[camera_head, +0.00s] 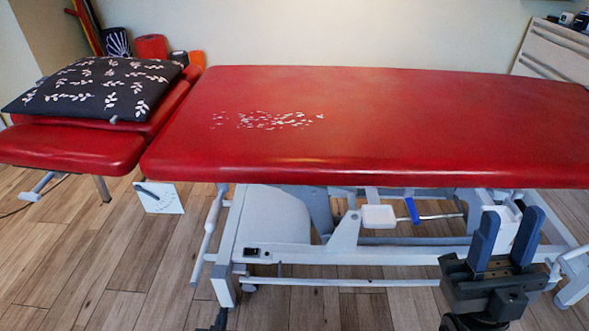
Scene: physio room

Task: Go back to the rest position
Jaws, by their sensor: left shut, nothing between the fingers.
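My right gripper (507,236) is at the lower right, in front of the treatment table's frame. Its two dark blue fingers point up and stand apart, with nothing between them. My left gripper (219,318) shows only as a small dark tip at the bottom edge, left of the middle. It is shut and holds nothing; the rest of it is out of the picture.
A red treatment table (400,110) with worn white patches spans the view. A dark leaf-patterned pillow (95,88) lies on its head section. Its pale metal frame (275,225) stands close behind my grippers. Wooden floor (80,260) is clear at the lower left.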

